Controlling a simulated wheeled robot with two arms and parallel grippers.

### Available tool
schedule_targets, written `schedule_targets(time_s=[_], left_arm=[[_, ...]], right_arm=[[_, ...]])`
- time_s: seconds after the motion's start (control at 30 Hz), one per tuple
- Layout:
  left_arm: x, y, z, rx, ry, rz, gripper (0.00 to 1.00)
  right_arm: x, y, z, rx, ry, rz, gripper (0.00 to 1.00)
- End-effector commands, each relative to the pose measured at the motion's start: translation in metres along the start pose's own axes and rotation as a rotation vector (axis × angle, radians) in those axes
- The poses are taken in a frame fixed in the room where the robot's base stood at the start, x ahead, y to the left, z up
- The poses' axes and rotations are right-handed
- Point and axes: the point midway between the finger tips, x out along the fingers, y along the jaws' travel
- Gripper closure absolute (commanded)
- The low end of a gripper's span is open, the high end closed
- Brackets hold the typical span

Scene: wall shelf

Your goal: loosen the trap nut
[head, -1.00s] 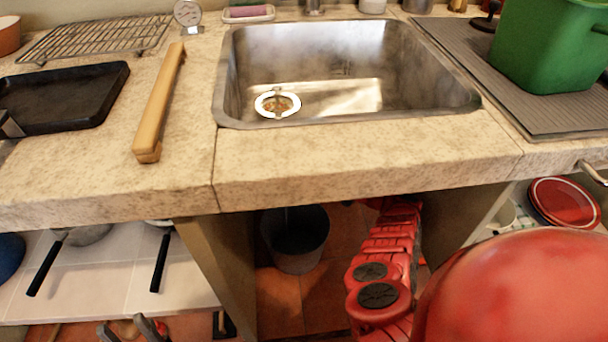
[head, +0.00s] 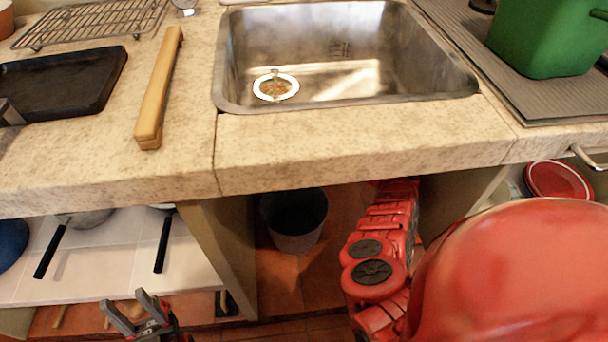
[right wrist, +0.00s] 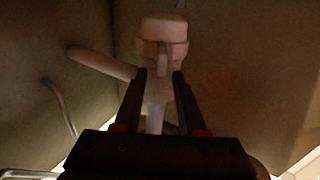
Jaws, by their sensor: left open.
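In the right wrist view, pale drain pipework (right wrist: 163,28) hangs under the sink, with a thick collar (right wrist: 162,50) below its rounded top and a side pipe (right wrist: 98,62) running left. I cannot tell for sure which ring is the trap nut. My right gripper (right wrist: 157,76) is open, its dark fingers apart and pointing at the pipework; contact cannot be told. In the head view, my right arm reaches under the counter, which hides its gripper and the trap. My left gripper (head: 128,304) is open and empty, low in front of the lower shelf.
The sink (head: 345,97) is set in the stone counter (head: 360,140). A grey bucket (head: 295,218) stands below it, left of my right arm. A side panel (head: 222,250) bounds the opening. Pans sit on the white shelf (head: 100,265); a red plate (head: 557,180) is at right.

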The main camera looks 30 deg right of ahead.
Motion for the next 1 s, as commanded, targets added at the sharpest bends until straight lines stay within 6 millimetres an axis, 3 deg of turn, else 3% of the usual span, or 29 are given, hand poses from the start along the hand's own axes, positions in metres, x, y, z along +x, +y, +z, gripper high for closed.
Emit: schedule_targets(time_s=[0.03, 0.07, 0.6, 1.0], left_arm=[[0.018, -0.001, -0.003, 0.0, -0.001, -0.001, 0.5], [0.023, -0.001, -0.004, -0.001, -0.001, -0.002, 0.5], [0.121, -0.006, -0.02, 0.0, -0.001, 0.0, 0.5], [0.159, -0.008, -0.026, 0.0, -0.001, 0.0, 0.5]], right_arm=[[0.001, -0.001, -0.021, -0.001, -0.001, -0.002, 0.6], [0.001, -0.004, -0.025, 0.003, -0.002, -0.004, 0.6], [-0.037, -0.097, -0.032, 0.008, -0.005, -0.001, 0.6], [-0.056, -0.144, -0.032, 0.002, -0.001, 0.0, 0.6]])
